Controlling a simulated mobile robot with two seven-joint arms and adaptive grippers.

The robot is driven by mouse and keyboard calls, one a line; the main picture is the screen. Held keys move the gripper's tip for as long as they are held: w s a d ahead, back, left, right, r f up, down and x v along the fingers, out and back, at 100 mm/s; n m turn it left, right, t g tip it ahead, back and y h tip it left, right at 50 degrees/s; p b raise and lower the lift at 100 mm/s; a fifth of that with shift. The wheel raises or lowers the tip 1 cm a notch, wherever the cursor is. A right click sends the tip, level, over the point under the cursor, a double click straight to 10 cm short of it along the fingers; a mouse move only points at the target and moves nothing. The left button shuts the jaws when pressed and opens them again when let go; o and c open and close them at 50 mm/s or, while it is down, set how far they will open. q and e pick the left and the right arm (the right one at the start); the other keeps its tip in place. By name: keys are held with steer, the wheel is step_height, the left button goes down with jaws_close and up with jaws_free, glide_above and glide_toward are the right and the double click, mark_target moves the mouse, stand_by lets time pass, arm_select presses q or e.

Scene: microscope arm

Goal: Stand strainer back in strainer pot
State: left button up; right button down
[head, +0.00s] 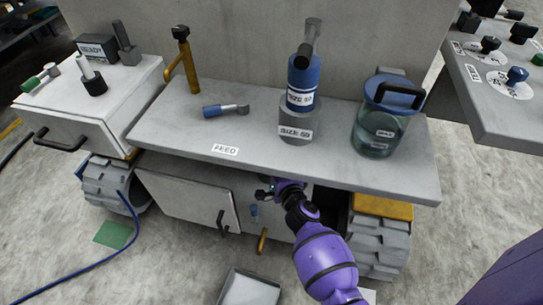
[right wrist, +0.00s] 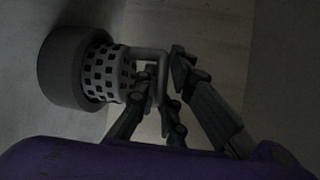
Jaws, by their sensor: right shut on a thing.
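The strainer (right wrist: 103,72) is a pale perforated cylinder with a bent grey handle, seen in the right wrist view. Its far end lies at the mouth of a round dark grey pot (right wrist: 62,65); I cannot tell how deep inside it is. My right gripper (right wrist: 163,72) is shut on the strainer's handle. In the head view my purple right arm reaches under the bench's front edge, with the right gripper (head: 268,190) partly hidden there. The strainer and pot are hidden in the head view. My left gripper is not in view.
The grey bench top (head: 350,180) overhangs my right arm. It holds a blue-lidded jar (head: 380,125), a blue-banded bottle (head: 302,85) and a small blue-handled tool (head: 225,110). A cabinet door (head: 190,195) is below at left. A grey tray (head: 250,288) lies on the floor.

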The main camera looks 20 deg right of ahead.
steer(key=c, duration=2.3)
jaws_free()
steer(key=shift+f, duration=0.15)
steer(key=o, duration=0.5)
steer(key=shift+r, duration=0.25)
steer(key=s, duration=0.4)
steer(key=s+r, duration=0.1)
steer(key=s, duration=0.3)
steer(key=s+p, duration=0.1)
steer(key=s, duration=0.3)
steer(key=shift+a+r, duration=0.15)
steer(key=shift+r, duration=0.25)
